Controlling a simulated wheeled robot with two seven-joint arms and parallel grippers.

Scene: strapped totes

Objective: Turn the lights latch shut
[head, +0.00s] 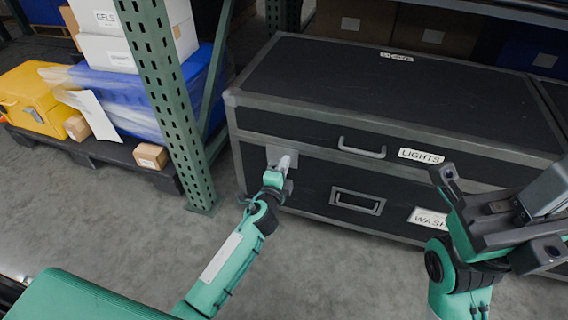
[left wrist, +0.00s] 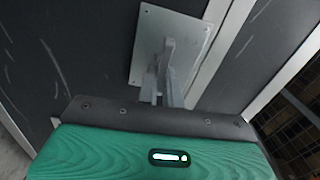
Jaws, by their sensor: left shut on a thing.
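The black flight case (head: 385,165) has a white LIGHTS label (head: 421,156) on its upper front section. The lights latch (head: 288,157) is a grey metal lever on a square plate at the case's front left, across the seam. In the left wrist view the latch plate (left wrist: 150,38) and lever (left wrist: 168,68) are close ahead. My left gripper (head: 278,176) is shut on the latch lever; its fingertips are largely hidden. My right gripper (head: 497,213) is open and empty, its fingers spread in front of the case's right side.
A green perforated rack post (head: 172,110) stands close left of the case. A pallet (head: 110,150) left of it holds a yellow case (head: 35,100) and wrapped blue totes. A pull handle (head: 362,149) and recessed handle (head: 357,202) are on the case front. Floor before it is clear.

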